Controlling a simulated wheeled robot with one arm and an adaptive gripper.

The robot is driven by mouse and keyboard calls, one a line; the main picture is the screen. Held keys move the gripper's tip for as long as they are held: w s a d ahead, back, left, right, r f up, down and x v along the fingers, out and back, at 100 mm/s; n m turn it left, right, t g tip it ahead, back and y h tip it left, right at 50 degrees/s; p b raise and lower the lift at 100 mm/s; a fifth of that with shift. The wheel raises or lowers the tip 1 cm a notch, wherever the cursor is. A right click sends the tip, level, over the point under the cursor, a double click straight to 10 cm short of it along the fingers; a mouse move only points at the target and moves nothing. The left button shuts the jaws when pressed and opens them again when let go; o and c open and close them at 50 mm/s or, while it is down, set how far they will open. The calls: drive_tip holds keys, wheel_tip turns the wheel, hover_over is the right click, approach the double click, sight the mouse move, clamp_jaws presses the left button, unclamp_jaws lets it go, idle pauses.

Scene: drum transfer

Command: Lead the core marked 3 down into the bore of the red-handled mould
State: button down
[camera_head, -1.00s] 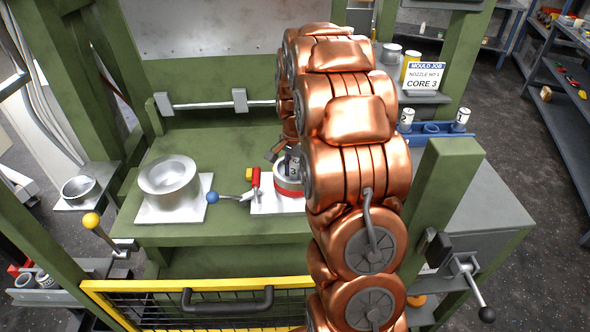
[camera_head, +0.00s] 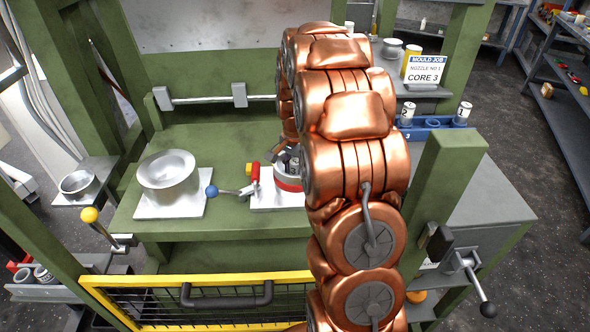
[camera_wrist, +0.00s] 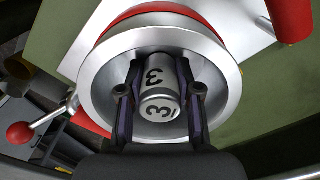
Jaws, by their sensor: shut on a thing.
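My gripper (camera_wrist: 158,80) is shut on the core marked 3 (camera_wrist: 158,88), a silver cylinder with black 3s on its end and side. The red-handled mould (camera_head: 289,182) stands on a white plate on the green bench, partly hidden by my arm. Its wide silver rim (camera_wrist: 92,85) surrounds the core and fingers in the wrist view. The red handle (camera_head: 254,177) is left of the mould, and part of it shows at the wrist view's top right (camera_wrist: 290,18). The core is within the rim's outline; its lower end and the bore are hidden, so I cannot tell how deep it is.
A second silver mould (camera_head: 167,178) and a blue-knobbed lever (camera_head: 212,191) stand to the left. A yellow-framed guard (camera_head: 200,283) runs along the front. A green post (camera_head: 445,200) rises close right of my arm. A blue rack (camera_head: 440,123) holds other numbered cores.

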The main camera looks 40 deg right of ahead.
drive_tip(key=c, duration=0.7)
unclamp_jaws()
wheel_tip(320, 180, up, 12)
idle(0.8)
